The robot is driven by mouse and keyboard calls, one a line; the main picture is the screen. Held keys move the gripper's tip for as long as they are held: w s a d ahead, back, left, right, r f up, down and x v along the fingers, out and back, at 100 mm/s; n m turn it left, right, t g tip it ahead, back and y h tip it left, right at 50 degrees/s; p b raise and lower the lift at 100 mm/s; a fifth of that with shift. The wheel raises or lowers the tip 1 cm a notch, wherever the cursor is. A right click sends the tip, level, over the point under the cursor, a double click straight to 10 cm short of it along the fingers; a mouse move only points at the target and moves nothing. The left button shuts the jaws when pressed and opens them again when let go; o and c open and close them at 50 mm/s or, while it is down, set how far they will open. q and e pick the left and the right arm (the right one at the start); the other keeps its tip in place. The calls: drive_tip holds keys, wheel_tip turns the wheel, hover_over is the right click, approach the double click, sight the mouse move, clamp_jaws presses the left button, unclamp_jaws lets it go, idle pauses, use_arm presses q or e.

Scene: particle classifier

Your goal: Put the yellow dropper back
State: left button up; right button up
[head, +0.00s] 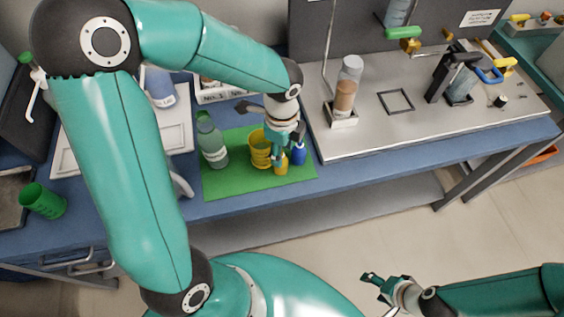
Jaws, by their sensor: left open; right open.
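A small yellow piece, which looks like the yellow dropper (281,168), stands on the green mat (235,186) on the blue bench. My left gripper (286,150) is open, directly above and around its top; I cannot tell whether the fingers touch it. The gripper hides the dropper's upper part. A yellow cup (259,149) stands just left of it, and a small blue piece (299,155) just right, partly behind the gripper. My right gripper (376,283) is open and empty, in front of the bench over the floor.
A green-tinted bottle (211,142) stands on the mat's left part. A green cup (42,201) is at the bench's left. A metal platform (400,130) on the right carries a clear cylinder (347,85) with brown contents. The mat's front edge is clear.

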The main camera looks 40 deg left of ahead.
use_arm(q)
drive_tip(key=shift+a+f, duration=0.2)
drive_tip(key=shift+f, duration=2.9)
drive_tip(key=c, duration=0.8)
drive_tip(key=shift+r, duration=0.2)
wheel_tip(320, 180, up, 19)
drive_tip(key=p, duration=0.1)
